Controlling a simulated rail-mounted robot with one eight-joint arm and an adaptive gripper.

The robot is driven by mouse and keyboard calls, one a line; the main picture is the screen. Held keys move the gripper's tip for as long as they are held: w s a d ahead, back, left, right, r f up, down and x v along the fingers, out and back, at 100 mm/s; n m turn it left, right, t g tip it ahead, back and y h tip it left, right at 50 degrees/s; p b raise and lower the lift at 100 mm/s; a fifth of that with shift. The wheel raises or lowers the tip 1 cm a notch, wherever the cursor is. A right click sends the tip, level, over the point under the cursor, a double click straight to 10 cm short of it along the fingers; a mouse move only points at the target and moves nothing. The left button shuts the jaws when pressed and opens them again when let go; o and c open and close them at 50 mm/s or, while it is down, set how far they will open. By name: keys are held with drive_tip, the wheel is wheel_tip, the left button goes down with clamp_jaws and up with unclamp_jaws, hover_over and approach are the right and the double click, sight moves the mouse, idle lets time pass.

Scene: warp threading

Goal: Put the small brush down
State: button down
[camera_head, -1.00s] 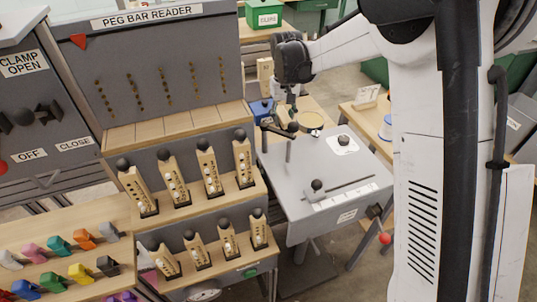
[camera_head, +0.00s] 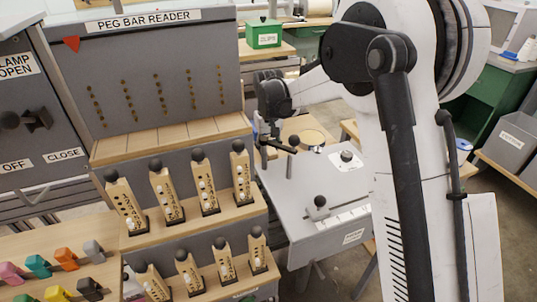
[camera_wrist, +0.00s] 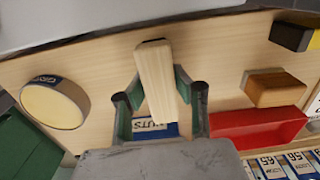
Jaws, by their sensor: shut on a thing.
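The small brush, seen as a pale wooden bar with a dark end (camera_wrist: 154,75), stands between the two fingers of my gripper (camera_wrist: 158,97) in the wrist view. My gripper is shut on it. The brush lies over a light wooden board (camera_wrist: 95,70); I cannot tell whether it touches the board. In the head view my gripper (camera_head: 276,142) is low behind the far left edge of the grey table (camera_head: 300,190), and the brush cannot be made out there.
In the wrist view a round labelled tin (camera_wrist: 55,103) is at left, a red tray (camera_wrist: 257,128), a brown block (camera_wrist: 274,90) and a yellow-black block (camera_wrist: 297,36) at right, and a blue labelled box (camera_wrist: 155,131) below the brush. The peg bar reader (camera_head: 165,70) stands left.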

drive_tip(key=shift+f, duration=0.4)
drive_tip(key=shift+f, duration=0.15)
drive_tip(key=c, duration=1.5)
unclamp_jaws()
drive_tip(key=shift+o, duration=0.2)
wheel_tip(320, 180, up, 12)
drive_tip(key=shift+r+p, duration=0.15)
drive_tip(key=shift+p, duration=1.05)
drive_tip(key=shift+d, duration=0.1)
